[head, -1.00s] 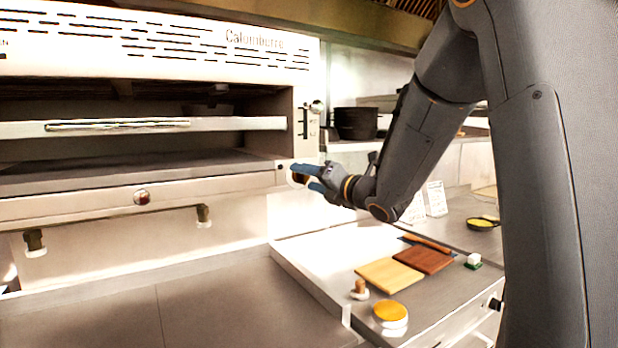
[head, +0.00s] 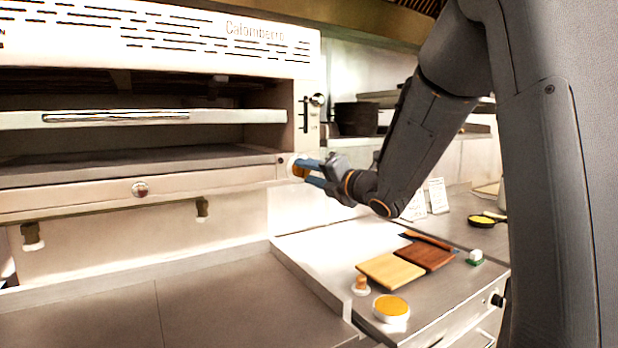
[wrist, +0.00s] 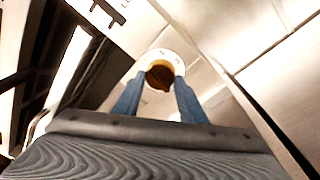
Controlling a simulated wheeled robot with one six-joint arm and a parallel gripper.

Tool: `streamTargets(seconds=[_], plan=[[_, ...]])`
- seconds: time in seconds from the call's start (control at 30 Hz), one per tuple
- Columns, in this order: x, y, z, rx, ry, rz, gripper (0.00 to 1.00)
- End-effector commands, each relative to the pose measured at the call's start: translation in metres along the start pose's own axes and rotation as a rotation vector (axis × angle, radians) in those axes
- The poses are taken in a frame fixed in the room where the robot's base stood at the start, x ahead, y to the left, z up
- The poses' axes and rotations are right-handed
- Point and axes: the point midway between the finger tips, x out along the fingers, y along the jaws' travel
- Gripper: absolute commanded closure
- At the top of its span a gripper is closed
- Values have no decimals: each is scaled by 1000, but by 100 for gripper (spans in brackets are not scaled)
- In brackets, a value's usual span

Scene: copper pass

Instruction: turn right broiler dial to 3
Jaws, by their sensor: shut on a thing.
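The right broiler dial (head: 298,168) is a round brass-coloured knob with a pale ring, on the lower right corner of the broiler front. My gripper (head: 311,173) has its blue fingers on the dial from the right. In the wrist view the blue fingertips (wrist: 161,82) sit on either side of the brown dial (wrist: 159,77), with its pale ring (wrist: 163,54) behind. My gripper is shut on the dial. I cannot read any numbers around the dial, so its setting is not visible.
A second round knob (head: 140,189) is on the broiler's front rail. A lever (head: 317,100) is at the upper right. A dark pot (head: 356,118) stands behind.

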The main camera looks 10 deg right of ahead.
Motion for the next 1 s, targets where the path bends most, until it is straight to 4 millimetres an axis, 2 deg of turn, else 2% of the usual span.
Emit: streamTargets(seconds=[1.0], plan=[[0, 2, -2, 953, -86, 84, 85]])
